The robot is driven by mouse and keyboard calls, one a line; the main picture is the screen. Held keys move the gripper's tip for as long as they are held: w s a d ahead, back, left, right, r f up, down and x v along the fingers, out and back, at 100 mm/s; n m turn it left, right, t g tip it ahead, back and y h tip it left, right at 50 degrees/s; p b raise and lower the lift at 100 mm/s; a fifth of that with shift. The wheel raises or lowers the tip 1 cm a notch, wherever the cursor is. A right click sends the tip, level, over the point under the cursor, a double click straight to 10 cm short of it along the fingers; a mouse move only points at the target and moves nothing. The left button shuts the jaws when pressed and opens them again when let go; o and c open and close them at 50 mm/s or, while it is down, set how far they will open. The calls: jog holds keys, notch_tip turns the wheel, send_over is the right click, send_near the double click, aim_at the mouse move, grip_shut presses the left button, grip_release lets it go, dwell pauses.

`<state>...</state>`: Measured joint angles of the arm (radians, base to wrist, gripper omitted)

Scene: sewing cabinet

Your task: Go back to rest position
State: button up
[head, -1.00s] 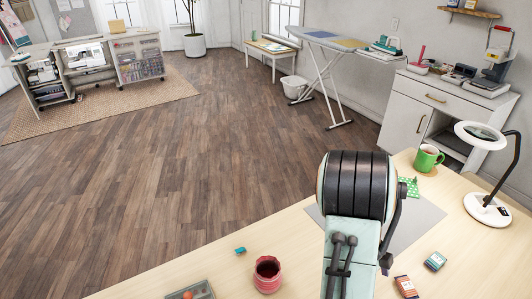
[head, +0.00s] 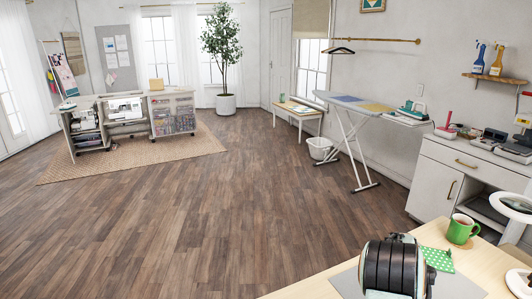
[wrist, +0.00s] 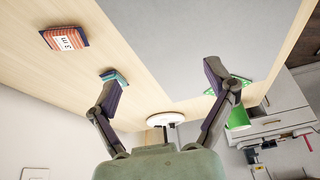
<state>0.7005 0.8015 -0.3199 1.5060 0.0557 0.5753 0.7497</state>
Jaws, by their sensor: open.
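My gripper (wrist: 165,84) is open and empty in the wrist view, its two dark fingers spread apart above the work table (wrist: 130,45). A grey mat (wrist: 190,35) shows beyond and between the fingers. A small teal box (wrist: 118,76) is partly hidden by the left finger. A green mug (wrist: 239,116) and a green dotted cloth (wrist: 242,82) show by the right finger. In the head view, my arm covers part of the table, and the gripper's fingers do not show.
An orange-and-blue box (wrist: 64,39) lies on the table. An ironing board (head: 360,104), white cabinet (head: 438,180) and sewing cabinet (head: 130,122) stand beyond. The wooden floor (head: 240,205) between is clear.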

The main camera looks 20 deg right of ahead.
jog(key=w+d+f, duration=0.3)
jog(key=d, duration=0.2)
jog(key=shift+f, duration=0.15)
jog(key=o, duration=0.3)
